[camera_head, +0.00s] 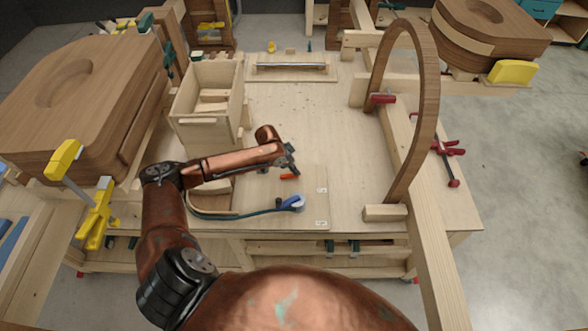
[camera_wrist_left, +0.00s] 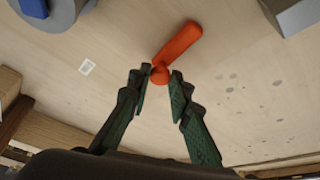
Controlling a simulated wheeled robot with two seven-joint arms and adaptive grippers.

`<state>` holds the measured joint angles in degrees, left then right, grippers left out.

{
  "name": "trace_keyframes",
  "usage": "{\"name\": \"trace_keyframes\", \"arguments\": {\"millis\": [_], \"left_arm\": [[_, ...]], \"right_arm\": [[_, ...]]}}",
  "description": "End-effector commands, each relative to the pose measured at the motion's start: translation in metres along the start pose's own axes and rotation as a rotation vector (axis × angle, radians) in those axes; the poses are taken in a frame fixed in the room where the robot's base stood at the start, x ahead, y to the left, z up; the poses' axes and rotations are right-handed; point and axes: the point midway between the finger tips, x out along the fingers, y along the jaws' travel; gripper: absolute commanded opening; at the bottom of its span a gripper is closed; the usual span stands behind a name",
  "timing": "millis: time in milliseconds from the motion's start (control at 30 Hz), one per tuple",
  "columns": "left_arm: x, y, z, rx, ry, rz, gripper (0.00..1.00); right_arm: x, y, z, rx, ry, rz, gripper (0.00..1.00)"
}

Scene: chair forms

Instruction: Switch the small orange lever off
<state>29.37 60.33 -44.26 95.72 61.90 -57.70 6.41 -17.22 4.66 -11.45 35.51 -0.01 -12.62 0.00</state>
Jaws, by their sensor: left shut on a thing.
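The small orange lever (camera_head: 289,177) is on a pale wooden board (camera_head: 312,210) on the workbench. In the left wrist view the lever (camera_wrist_left: 181,43) slants up and to the right from its rounded end, which lies between my fingertips. My left gripper (camera_head: 291,163) reaches it from the left arm. In the left wrist view the green-black fingers of my left gripper (camera_wrist_left: 160,80) are close on either side of the rounded end, shut on it. The fingertips partly cover that end. My right gripper is not in view.
A blue and white round part (camera_head: 297,203) with a hose sits near the board's front. A wooden box (camera_head: 208,128) stands behind my left arm. A tall wooden hoop (camera_head: 428,100) and red clamps (camera_head: 447,148) are at the right. The bench middle is clear.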

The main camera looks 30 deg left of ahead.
Motion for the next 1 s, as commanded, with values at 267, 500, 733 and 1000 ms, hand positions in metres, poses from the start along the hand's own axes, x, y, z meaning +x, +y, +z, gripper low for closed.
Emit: {"name": "trace_keyframes", "arguments": {"millis": [267,500,733,1000], "left_arm": [[0.0,0.0,0.0,0.0,0.0,0.0,0.0],[-0.004,0.002,0.0,0.073,0.0,0.032,0.0],[-0.002,0.003,0.001,0.136,0.002,0.057,0.0],[-0.001,0.003,0.002,0.137,0.001,0.057,0.2]], "right_arm": [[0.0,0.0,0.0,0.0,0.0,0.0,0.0],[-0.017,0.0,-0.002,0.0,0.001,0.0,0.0],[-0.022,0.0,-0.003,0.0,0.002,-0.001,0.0],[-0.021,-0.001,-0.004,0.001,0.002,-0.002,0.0]]}}
